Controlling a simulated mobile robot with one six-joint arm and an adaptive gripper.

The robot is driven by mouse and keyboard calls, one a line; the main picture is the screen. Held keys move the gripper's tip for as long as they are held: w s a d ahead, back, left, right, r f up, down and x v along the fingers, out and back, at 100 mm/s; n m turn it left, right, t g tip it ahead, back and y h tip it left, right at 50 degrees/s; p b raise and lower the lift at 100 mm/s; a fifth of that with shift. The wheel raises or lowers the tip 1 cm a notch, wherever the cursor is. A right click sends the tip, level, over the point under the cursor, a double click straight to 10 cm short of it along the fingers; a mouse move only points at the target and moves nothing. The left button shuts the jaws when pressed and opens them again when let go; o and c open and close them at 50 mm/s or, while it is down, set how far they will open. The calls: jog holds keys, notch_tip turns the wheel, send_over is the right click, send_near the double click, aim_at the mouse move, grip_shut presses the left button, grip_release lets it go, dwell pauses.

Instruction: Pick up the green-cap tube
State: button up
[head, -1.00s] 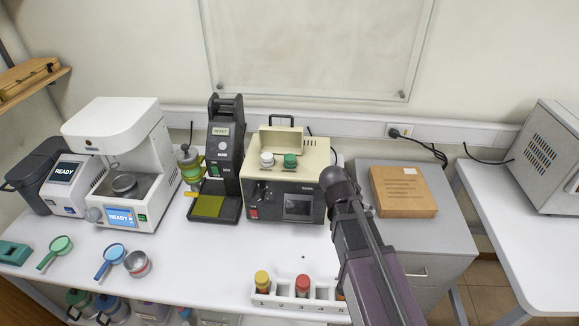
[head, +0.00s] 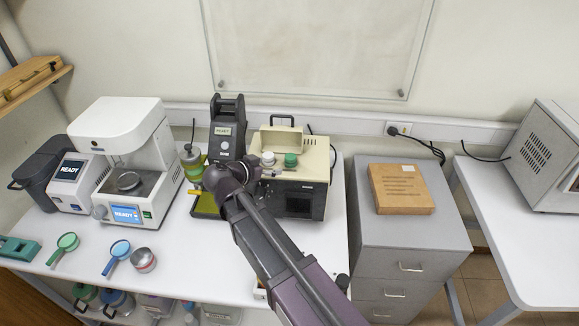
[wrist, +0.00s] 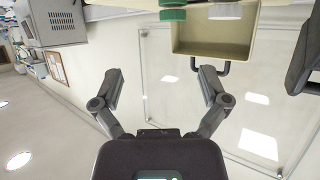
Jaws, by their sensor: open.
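The green cap (head: 291,160) shows on top of the beige machine (head: 322,172), right of a white cap (head: 267,158). The body of the tube under it is hidden in the machine. In the wrist view, the green cap (wrist: 172,14) is at the top edge and partly cut off, with the white cap (wrist: 225,11) beside it. My gripper (wrist: 161,72) is open and empty, its fingers spread wide. The green cap lies beyond the fingertips, apart from them. In the head view my wrist is just left of the beige machine, and the fingers are hard to make out.
My arm covers most of the tube rack (head: 260,291) at the bench front. A black test device (head: 227,130) stands close behind my wrist.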

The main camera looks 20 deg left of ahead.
jog(key=shift+s+a+r+t, duration=0.15)
jog(key=shift+a+r, duration=0.05)
jog(key=shift+a, duration=0.2)
jog(key=shift+s+a+r+t, duration=0.15)
jog(key=shift+a, duration=0.2)
jog(key=shift+w, duration=0.1)
jog(key=b+x, duration=0.3)
jog(key=x, duration=0.5)
jog(key=shift+a+f, duration=0.1)
jog(key=shift+f, duration=0.1)
jog(key=shift+w, duration=0.2)
